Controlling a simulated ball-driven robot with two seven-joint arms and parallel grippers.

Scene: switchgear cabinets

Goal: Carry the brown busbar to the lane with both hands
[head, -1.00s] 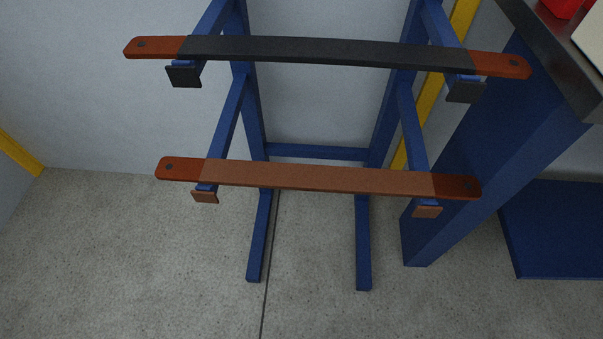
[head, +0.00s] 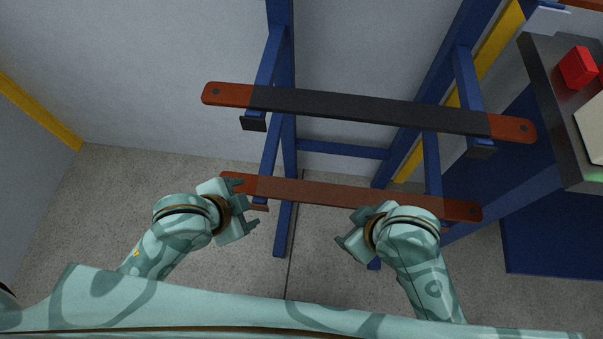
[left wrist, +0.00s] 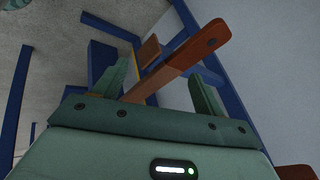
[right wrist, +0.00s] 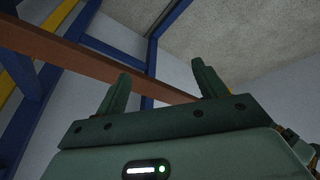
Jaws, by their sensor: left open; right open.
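The brown busbar (head: 330,194) with copper-red ends lies across the lower arms of the blue rack in the head view. My left gripper (head: 245,203) is open near its left end. In the left wrist view the busbar (left wrist: 170,72) shows beyond and between the open fingers (left wrist: 160,85); I cannot tell whether they touch it. My right gripper (head: 343,240) is open, below and in front of the bar's right half. In the right wrist view the busbar (right wrist: 85,58) passes beyond the open fingers (right wrist: 160,85). No lane can be made out.
A black busbar (head: 370,108) with red ends lies on the rack's upper arms, above the brown one. The blue rack (head: 280,50) stands against a grey wall. A dark-topped bench (head: 560,120) with a red block (head: 578,67) stands at the right. Concrete floor lies open at left.

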